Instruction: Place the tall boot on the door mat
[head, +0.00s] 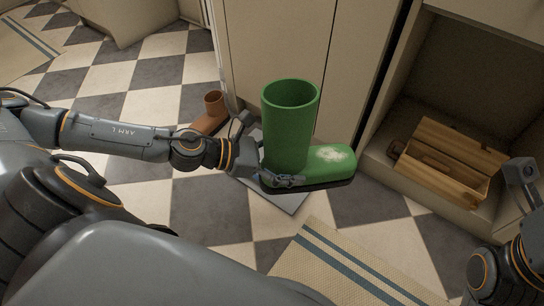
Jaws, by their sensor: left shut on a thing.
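The tall green boot (290,125) stands upright near the middle of the head view, toe to the right, with a pale patch on its toe. My left gripper (282,181) is shut on the boot low on its near side. A woven beige mat with blue stripes (345,265), which looks like the door mat, lies on the floor in front of the boot, cut off by the lower edge. The boot is apart from this mat in the picture. Part of my right arm shows at the lower right; its fingers are not visible.
A flat grey sheet or tray (292,205) lies under or behind the boot; I cannot tell if they touch. A small brown boot (212,112) stands behind my left arm. A wooden crate (450,160) sits in the right cubby. Another striped mat (25,50) lies far left.

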